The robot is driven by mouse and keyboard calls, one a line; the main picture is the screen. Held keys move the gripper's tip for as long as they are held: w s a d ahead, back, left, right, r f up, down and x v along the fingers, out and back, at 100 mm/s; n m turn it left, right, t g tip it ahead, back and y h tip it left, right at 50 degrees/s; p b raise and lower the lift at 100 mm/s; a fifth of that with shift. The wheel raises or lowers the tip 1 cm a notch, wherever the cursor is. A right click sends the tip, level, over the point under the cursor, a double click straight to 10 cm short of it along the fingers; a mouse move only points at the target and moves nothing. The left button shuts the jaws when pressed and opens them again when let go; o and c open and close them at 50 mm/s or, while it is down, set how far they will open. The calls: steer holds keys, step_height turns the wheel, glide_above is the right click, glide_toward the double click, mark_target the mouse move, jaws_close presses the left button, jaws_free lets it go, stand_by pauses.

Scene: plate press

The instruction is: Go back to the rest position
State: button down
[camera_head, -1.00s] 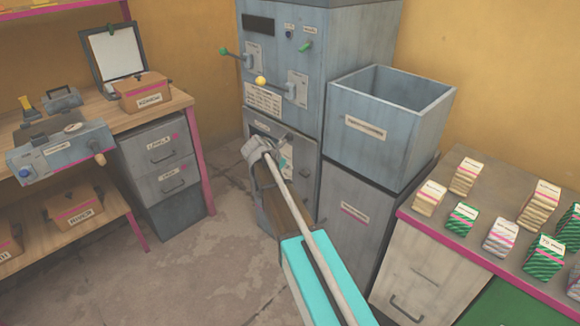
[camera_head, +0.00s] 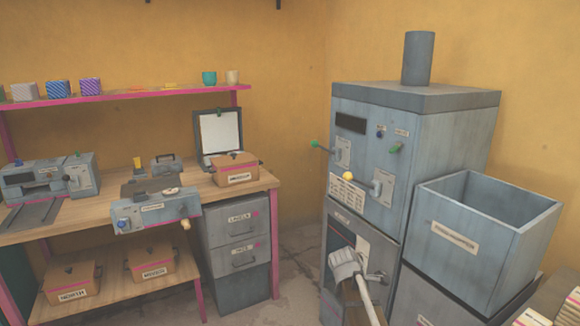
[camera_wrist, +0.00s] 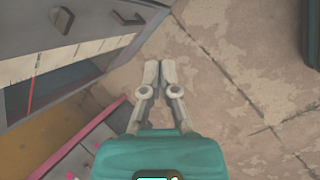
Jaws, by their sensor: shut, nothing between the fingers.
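My gripper (camera_wrist: 160,70) shows in the wrist view with its two pale fingers together and nothing between them. It hangs over bare concrete floor (camera_wrist: 215,90). In the head view, part of my arm shows at the bottom, in front of the lower part of the grey press machine (camera_head: 400,150). The fingertips cannot be made out there.
A grey open bin (camera_head: 480,240) stands right of the machine. A wooden workbench (camera_head: 90,218) with devices and labelled boxes stands left, beside a grey drawer cabinet (camera_head: 238,240). In the wrist view, a grey edged structure (camera_wrist: 70,40) is close on the left.

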steer(key=s+a+f+m+g+y, duration=0.1)
steer(key=s+a+m+y, duration=0.2)
steer(key=s+m, duration=0.5)
steer(key=s+a+f+m+g+y, duration=0.1)
steer(key=s+a+m+y, duration=0.15)
steer(key=s+m, duration=0.5)
step_height(320, 180, up, 17)
steer(key=s+n+p, duration=0.1)
steer(key=p, duration=1.6)
steer(key=shift+s+a+f, duration=0.15)
steer(key=shift+s+a, duration=0.15)
steer(key=shift+a, duration=0.05)
steer(key=shift+d, duration=0.1)
